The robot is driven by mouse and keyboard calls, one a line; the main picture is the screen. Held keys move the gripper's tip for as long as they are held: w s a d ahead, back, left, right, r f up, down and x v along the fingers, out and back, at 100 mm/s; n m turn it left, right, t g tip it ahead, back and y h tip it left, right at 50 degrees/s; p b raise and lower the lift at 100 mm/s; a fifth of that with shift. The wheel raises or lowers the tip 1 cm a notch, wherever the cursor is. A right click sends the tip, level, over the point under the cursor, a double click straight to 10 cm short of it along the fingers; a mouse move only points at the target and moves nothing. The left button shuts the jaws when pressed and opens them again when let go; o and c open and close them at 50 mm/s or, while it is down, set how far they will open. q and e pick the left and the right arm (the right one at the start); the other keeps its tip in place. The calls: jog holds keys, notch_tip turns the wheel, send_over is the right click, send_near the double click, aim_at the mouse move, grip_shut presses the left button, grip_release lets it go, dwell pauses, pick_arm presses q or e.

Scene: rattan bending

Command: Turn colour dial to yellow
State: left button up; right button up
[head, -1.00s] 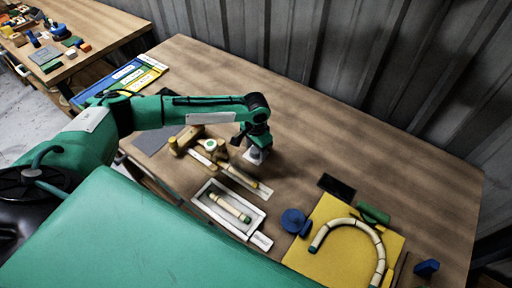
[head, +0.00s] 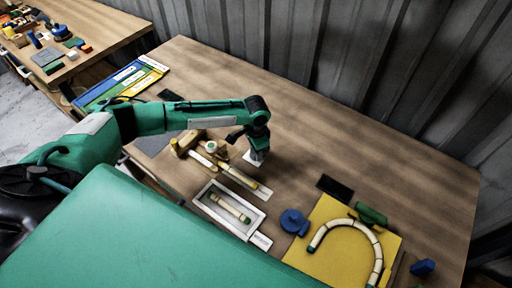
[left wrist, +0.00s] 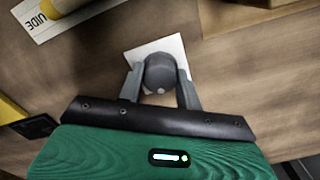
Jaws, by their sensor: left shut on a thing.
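The dial is a dark grey round knob (left wrist: 160,72) on a white square plate (left wrist: 171,45) on the wooden table. A small pale dot shows on the knob's near side in the left wrist view. My left gripper (left wrist: 159,84) is shut on the knob, with one finger on each side. In the head view my left gripper (head: 258,153) points down at the white plate (head: 254,161) and hides most of the knob. No yellow mark shows on the visible part of the dial. My right gripper is not in view.
A white tray (head: 205,196) with a rattan piece stands in front of the dial. A yellow board (head: 318,262) with a curved rattan arch (head: 367,232) lies at right, near a blue disc (head: 293,221). A striped colour card (head: 125,83) lies at back left. Bare table lies behind the dial.

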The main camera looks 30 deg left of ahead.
pick_arm(q)
jog(key=m+p, duration=0.1)
jog(key=m, duration=0.3)
jog(key=shift+r+m+p, duration=0.1)
jog(key=shift+m+p, duration=0.2)
jog(key=shift+p, duration=0.05)
jog(key=m, duration=0.4)
jog(key=shift+p, duration=0.4)
jog(key=shift+m, duration=0.3)
jog(key=o, duration=1)
jog(key=shift+r, duration=0.4)
notch_tip(320, 180, up, 13)
jog(key=b, duration=0.3)
